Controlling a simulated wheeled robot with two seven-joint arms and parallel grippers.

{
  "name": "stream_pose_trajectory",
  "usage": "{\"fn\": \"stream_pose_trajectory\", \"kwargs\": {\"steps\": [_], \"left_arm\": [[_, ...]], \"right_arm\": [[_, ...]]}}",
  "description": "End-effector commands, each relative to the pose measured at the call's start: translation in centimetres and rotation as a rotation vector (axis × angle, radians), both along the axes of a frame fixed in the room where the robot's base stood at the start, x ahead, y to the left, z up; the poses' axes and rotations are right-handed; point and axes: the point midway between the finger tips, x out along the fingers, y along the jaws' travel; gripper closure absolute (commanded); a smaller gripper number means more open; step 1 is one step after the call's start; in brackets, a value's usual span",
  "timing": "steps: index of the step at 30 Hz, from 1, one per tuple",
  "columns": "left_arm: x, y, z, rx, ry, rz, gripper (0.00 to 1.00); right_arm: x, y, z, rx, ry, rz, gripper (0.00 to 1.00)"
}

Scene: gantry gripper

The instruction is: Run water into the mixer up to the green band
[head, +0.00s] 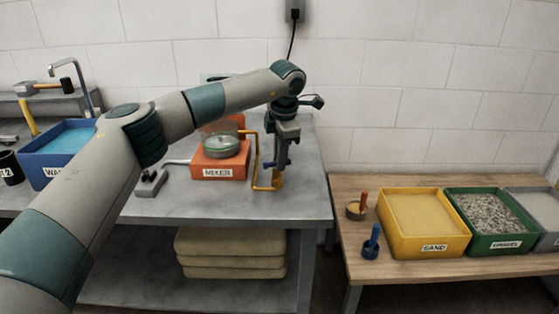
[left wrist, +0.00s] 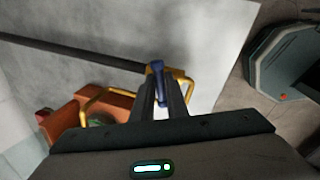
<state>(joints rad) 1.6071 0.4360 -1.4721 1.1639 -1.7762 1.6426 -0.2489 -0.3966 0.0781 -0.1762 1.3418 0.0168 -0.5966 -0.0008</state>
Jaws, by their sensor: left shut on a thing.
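The orange mixer (head: 220,166) stands on the grey bench. Its round bowl (head: 221,147) has a greenish rim; I cannot make out the water level or a green band. A yellow pipe (head: 256,160) runs from the mixer's right side down to a fitting at the bench's right part. My left gripper (head: 283,168) points down over that fitting. In the left wrist view, its fingers (left wrist: 160,98) are shut on a blue handle (left wrist: 158,70) at the yellow pipe. The blue handle's lower part is hidden between the fingers. My right gripper is not in view.
A blue water bin (head: 60,150) is at left, partly behind my arm. On the wooden table at right stand a yellow sand bin (head: 424,246), a green gravel bin (head: 492,245) and two small scoops. Folded sacks (head: 232,254) lie under the grey bench.

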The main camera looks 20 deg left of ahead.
Motion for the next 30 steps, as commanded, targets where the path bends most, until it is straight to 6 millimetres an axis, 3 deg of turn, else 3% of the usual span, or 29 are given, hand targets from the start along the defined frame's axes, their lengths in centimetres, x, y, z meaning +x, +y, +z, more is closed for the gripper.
{"fn": "stream_pose_trajectory", "kwargs": {"steps": [12, 25, 27, 28, 30], "left_arm": [[0.3, 0.1, 0.3, 0.0, -0.006, 0.203, 1.0], [0.3, 0.1, 0.3, 0.0, -0.008, 0.22, 1.0], [0.3, 0.1, 0.3, 0.0, -0.008, 0.22, 0.75], [0.3, 0.1, 0.3, 0.0, -0.007, 0.22, 0.69], [0.3, 0.1, 0.3, 0.0, -0.006, 0.219, 0.69]], "right_arm": [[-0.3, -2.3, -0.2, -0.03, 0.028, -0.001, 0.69], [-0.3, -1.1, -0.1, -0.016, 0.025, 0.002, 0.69], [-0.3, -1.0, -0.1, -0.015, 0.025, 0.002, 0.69], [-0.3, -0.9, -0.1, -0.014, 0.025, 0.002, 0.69], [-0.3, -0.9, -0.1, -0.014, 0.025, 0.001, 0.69]]}}
